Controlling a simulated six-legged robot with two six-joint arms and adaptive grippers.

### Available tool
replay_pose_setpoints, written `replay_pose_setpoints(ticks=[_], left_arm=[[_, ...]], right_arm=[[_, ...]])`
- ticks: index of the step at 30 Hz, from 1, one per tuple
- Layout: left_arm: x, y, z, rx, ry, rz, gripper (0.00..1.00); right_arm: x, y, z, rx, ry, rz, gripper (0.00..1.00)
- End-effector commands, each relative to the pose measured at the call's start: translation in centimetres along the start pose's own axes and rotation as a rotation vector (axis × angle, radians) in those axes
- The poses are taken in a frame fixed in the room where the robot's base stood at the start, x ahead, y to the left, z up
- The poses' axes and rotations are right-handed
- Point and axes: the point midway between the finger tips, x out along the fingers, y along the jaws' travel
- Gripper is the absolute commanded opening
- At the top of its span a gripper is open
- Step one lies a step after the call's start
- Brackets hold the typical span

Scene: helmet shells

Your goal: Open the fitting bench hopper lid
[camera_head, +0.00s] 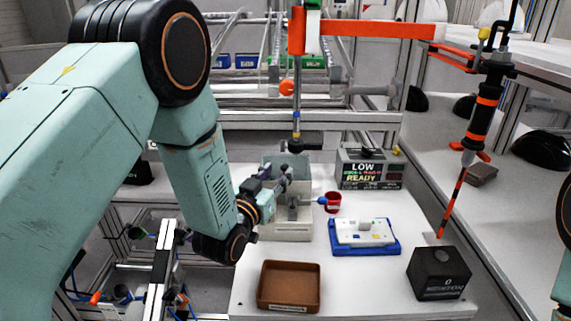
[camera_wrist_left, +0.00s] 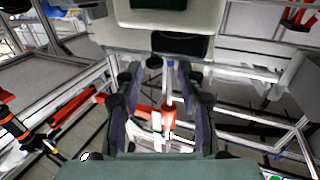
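A beige-grey box-shaped unit (camera_head: 283,228), which looks like the hopper, stands on the white bench behind the brown tray. A grey-green upright panel (camera_head: 270,167) shows at its back; I cannot tell whether this is the lid. My left gripper (camera_head: 284,181) is above and in front of the unit, partly covering it. In the left wrist view the two fingers of my left gripper (camera_wrist_left: 164,92) are spread apart with nothing between them. A pale body with a dark slot (camera_wrist_left: 180,43) lies just beyond the fingertips, apart from them. My right gripper is out of view.
A brown tray (camera_head: 289,307) sits at the bench front. A hanging black-orange tool (camera_head: 483,110) is at right.

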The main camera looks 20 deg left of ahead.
Motion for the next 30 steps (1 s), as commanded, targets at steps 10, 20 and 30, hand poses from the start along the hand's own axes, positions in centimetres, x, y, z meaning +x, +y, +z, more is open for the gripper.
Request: replay_pose_setpoints(ticks=[10, 20, 30], left_arm=[[4.1, 0.1, -0.1, 0.000, 0.001, 0.002, 0.39], [4.9, 0.2, 0.0, 0.000, 0.000, 0.002, 0.39], [4.9, 0.3, 0.0, 0.000, 0.000, 0.002, 0.14]], right_arm=[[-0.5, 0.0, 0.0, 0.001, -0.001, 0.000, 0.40], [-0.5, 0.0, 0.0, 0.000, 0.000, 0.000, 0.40], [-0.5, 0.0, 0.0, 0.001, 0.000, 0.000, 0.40]])
